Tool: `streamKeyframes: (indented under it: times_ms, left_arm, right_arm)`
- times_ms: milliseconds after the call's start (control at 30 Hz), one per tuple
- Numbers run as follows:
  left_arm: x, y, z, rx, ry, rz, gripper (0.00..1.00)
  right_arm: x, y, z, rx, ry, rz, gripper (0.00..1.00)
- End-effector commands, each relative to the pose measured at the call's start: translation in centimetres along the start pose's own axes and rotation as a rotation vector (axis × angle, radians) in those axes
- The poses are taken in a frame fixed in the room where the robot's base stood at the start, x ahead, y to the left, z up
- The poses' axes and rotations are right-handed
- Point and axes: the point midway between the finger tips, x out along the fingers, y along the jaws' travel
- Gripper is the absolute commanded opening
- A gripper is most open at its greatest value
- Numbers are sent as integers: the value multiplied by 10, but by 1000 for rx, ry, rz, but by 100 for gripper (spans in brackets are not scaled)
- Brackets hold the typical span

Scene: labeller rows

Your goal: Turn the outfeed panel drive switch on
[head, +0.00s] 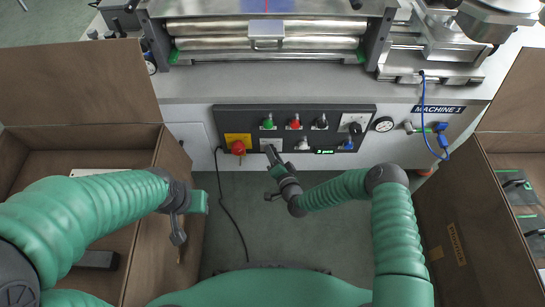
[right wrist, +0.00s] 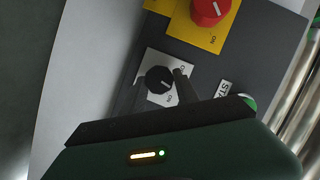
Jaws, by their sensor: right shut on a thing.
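A dark control panel (head: 330,115) runs along the machine front. At its lower left, a black rotary knob (right wrist: 158,79) sits on a white plate with ON lettering; the plate (head: 277,144) also shows in the head view. My right gripper (head: 270,151) reaches up to this plate. In the right wrist view its fingers (right wrist: 160,88) lie on both sides of the knob, shut on it. The knob's pointer mark looks slanted; its exact setting is hard to read. My left gripper (head: 178,230) hangs over the left box, away from the panel, its jaws unclear.
A red knob on a yellow plate (head: 238,147) is just left of the held knob. Green, red, black and blue controls, a small green display (head: 323,151) and a gauge (head: 383,124) are near. Brown boxes stand left and right (head: 464,205). A black cable hangs to the floor.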

Motion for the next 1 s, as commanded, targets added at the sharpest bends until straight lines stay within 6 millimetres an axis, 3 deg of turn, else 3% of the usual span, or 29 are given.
streamKeyframes:
  times_ms: [33, 500, 1000]
  left_arm:
    - [10, 0, 2, 0, 0, 0, 36]
    - [52, 0, 12, 0, 0, 0, 36]
    - [67, 0, 16, 0, 0, 0, 36]
  right_arm:
    - [1, 8, 2, 41, 3, -12, 0]
    - [1, 12, 3, 408, 4, -162, 0]
    - [0, 12, 2, 562, 4, -223, 0]
